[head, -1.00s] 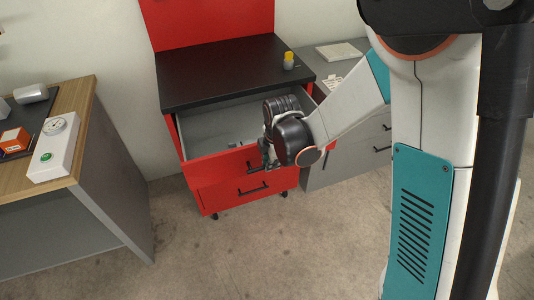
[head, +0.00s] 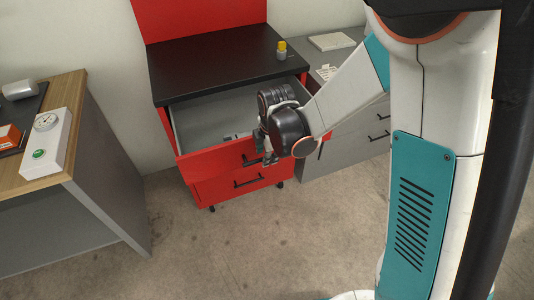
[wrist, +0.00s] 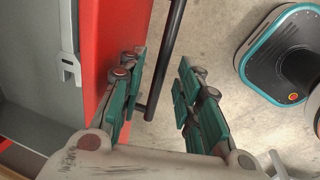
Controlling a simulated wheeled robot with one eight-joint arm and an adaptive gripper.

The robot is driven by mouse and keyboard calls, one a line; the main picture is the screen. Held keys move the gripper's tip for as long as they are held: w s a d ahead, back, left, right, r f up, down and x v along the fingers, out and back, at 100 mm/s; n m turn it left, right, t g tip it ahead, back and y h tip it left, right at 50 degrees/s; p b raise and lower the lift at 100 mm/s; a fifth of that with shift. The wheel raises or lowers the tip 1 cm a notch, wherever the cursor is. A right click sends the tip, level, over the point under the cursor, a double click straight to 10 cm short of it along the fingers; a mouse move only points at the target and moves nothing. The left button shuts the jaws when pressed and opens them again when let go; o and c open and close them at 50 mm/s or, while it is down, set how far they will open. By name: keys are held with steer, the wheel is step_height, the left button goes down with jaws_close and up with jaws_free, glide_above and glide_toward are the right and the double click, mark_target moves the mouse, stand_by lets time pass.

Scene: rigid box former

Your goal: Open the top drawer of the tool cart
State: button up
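The red tool cart (head: 200,62) has a black top, and its top drawer (head: 205,162) stands well out, showing a grey interior with a few small items. The same drawer's red front (wrist: 104,45) shows in the wrist view. Its dark bar handle (wrist: 168,52) runs between my gripper's fingers. My gripper (wrist: 160,98) is open, with one finger on the drawer-front side of the bar and the other outside it, with a visible gap. In the head view, my gripper (head: 267,150) is at the drawer front, partly hidden by my wrist.
A lower red drawer (head: 215,187) is shut. A yellow-topped small object (head: 282,50) stands on the cart. A grey cabinet (head: 335,160) stands close on the right. A wood-topped desk (head: 74,100) stands at left. The floor (head: 270,240) in front is clear.

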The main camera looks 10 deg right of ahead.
steer(key=v, duration=1.1)
steer(key=shift+s+r, duration=0.2)
steer(key=shift+r, duration=0.1)
steer(key=s+d+r+m+t, duration=0.2)
steer(key=s+d+r+m, duration=0.2)
steer(key=s+d+m, duration=0.2)
steer(key=s+d+r+m+t, duration=0.2)
steer(key=s+d+r+m, duration=0.3)
steer(key=s+m, duration=0.5)
steer(key=d+m, duration=0.1)
steer(key=m, duration=0.4)
steer(key=shift+s+d+r+t+h, duration=0.2)
steer(key=shift+d+r+t+h, duration=0.1)
steer(key=shift+d+t+h, duration=0.1)
